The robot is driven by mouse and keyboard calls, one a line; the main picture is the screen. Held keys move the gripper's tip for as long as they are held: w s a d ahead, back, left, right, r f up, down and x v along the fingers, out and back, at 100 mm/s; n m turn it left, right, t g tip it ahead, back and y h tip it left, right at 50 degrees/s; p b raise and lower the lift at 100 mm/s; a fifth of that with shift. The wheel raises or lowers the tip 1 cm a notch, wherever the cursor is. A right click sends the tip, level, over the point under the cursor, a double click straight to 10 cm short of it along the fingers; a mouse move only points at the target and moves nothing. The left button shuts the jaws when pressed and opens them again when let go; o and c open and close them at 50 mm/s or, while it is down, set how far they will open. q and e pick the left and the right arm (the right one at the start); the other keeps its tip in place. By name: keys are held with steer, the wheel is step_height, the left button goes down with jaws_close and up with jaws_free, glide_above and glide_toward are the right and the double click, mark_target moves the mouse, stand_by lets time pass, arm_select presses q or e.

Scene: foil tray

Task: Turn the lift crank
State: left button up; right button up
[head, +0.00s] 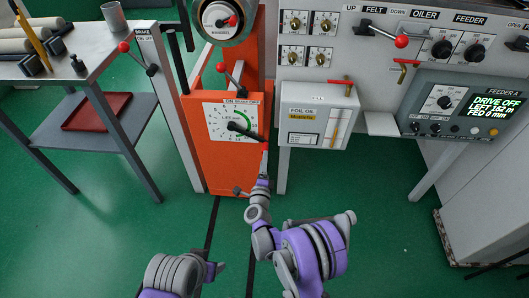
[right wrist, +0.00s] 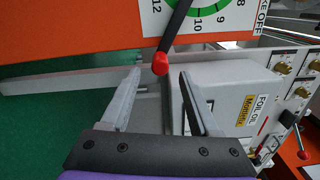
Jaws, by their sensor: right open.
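The lift crank is a black bar (head: 240,129) pivoting on a white numbered dial (head: 218,121) on the orange cabinet. In the right wrist view its dark arm (right wrist: 176,25) runs down from the dial to a red knob (right wrist: 160,64). My right gripper (head: 264,160) is just below the crank's outer end, which it partly hides in the head view. In the wrist view the two fingers of this gripper (right wrist: 160,75) are apart, with the red knob showing between their tips. I cannot tell whether they touch it. My left arm shows at the bottom, its gripper out of view.
A foil oil box (head: 314,115) stands close right of the crank. A red-knobbed lever (head: 231,78) sits above the dial, and a brake lever (head: 138,58) stands to the left. A work table (head: 95,62) is at far left. The green floor in front is open.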

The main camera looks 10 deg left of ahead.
arm_select(q)
steer(key=shift+s+r+p, duration=0.1)
steer(key=shift+r+p, duration=0.2)
steer(key=shift+r, duration=0.1)
arm_select(e)
steer(key=s, duration=0.4)
steer(key=shift+s+d, duration=0.15)
steer(key=shift+s, duration=0.25)
